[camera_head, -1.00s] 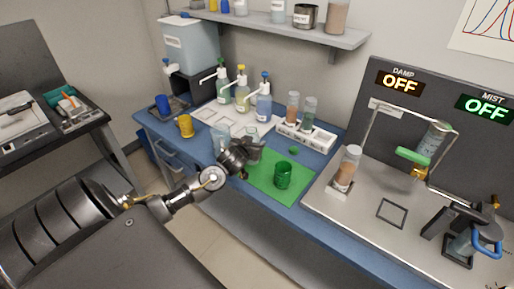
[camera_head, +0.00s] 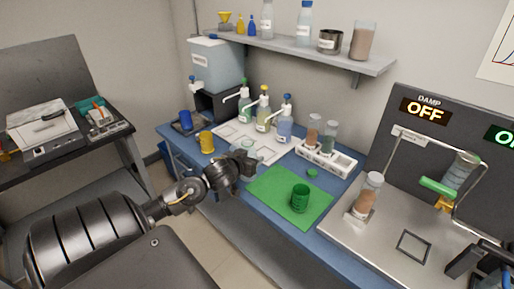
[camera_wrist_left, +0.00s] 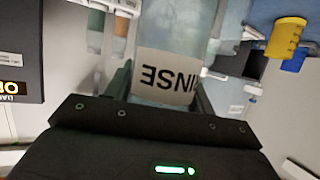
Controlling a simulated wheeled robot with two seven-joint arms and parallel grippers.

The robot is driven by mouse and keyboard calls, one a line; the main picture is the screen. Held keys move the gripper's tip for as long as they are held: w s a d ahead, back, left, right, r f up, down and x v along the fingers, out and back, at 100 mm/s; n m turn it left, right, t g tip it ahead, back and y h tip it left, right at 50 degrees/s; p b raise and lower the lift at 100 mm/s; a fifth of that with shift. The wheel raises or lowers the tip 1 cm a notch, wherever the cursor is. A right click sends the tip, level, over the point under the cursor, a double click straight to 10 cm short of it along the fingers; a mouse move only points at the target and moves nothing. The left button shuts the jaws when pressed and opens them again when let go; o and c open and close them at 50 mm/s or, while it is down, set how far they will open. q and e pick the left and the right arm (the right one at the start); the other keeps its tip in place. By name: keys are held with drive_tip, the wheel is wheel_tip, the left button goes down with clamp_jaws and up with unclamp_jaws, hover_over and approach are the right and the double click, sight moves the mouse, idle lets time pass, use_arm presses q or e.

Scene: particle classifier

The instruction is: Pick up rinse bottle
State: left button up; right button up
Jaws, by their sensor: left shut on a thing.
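The rinse bottle (camera_wrist_left: 168,76) is a clear, pale bottle with a white label whose "RINSE" lettering appears upside down in the left wrist view. My left gripper (camera_wrist_left: 162,92) is shut on it, with a dark finger on each side of its body. In the head view my left gripper (camera_head: 246,165) is at the front of the blue bench, left of the green mat. The bottle is mostly hidden there behind the gripper. My right gripper is not in view.
A green cup (camera_head: 300,199) stands on the green mat (camera_head: 272,200). Pump bottles (camera_head: 263,117) stand on a white tray behind the gripper. A yellow cup (camera_head: 207,142) is to its left. A white rack (camera_head: 340,161) and a metal station (camera_head: 350,235) are to the right.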

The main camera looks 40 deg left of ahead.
use_arm(q)
drive_tip(key=shift+s+a+r, duration=0.25)
drive_tip(key=shift+s+r, duration=0.15)
drive_tip(key=shift+s, duration=0.3)
drive_tip(key=shift+s+a+r, duration=0.2)
drive_tip(key=shift+s+r, duration=0.15)
drive_tip(key=shift+s, duration=0.35)
drive_tip(key=shift+s, duration=0.15)
